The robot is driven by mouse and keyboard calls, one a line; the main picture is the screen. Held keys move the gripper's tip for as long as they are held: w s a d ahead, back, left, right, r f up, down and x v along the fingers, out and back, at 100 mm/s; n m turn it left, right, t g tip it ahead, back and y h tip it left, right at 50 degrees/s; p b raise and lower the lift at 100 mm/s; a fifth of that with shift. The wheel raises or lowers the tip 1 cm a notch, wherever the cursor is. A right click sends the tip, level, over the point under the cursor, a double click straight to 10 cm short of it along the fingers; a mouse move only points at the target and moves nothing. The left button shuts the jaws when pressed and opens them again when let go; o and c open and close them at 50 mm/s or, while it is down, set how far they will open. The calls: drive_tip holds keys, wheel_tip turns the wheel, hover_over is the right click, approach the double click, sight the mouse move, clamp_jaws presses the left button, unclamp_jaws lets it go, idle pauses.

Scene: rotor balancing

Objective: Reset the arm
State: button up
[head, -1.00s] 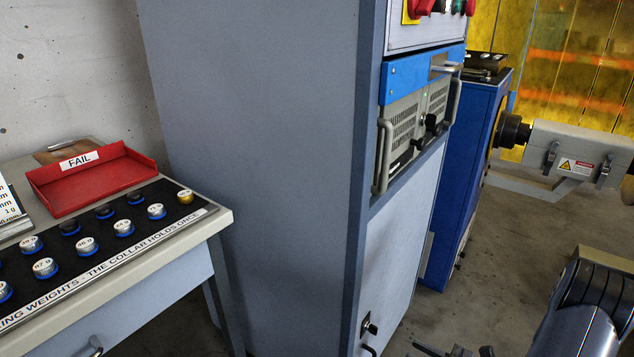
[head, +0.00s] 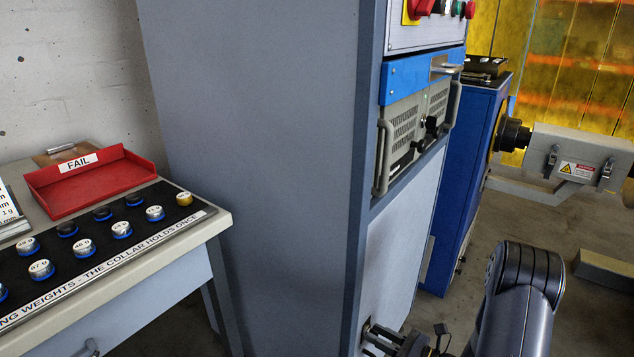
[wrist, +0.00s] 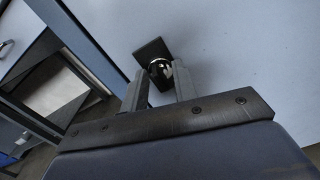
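My gripper (head: 385,340) is low in the head view, close to the front of the tall grey cabinet (head: 265,150). In the wrist view my gripper (wrist: 161,82) has its two fingers apart, with a gap between them and nothing clearly held. A dark latch plate with a round metal knob (wrist: 158,66) on the pale cabinet door (wrist: 235,50) shows at and just beyond the fingertips. I cannot tell whether the fingers touch it. My arm (head: 520,290) rises at the lower right of the head view.
A bench with a red FAIL tray (head: 95,185) and several weights on a black board (head: 100,235) stands at left. A blue machine (head: 465,180) with a grey spindle housing (head: 575,155) is at right. A grey beam (head: 605,272) lies on the floor.

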drive_tip(key=m+p, duration=0.1)
drive_tip(key=m, duration=0.3)
drive_tip(key=shift+p, duration=0.4)
drive_tip(key=m+p, duration=0.1)
drive_tip(key=m, duration=0.2)
drive_tip(key=shift+d, duration=0.1)
drive_tip(key=p+v, duration=0.1)
drive_tip(key=v, duration=0.8)
drive_tip(key=shift+p, duration=0.4)
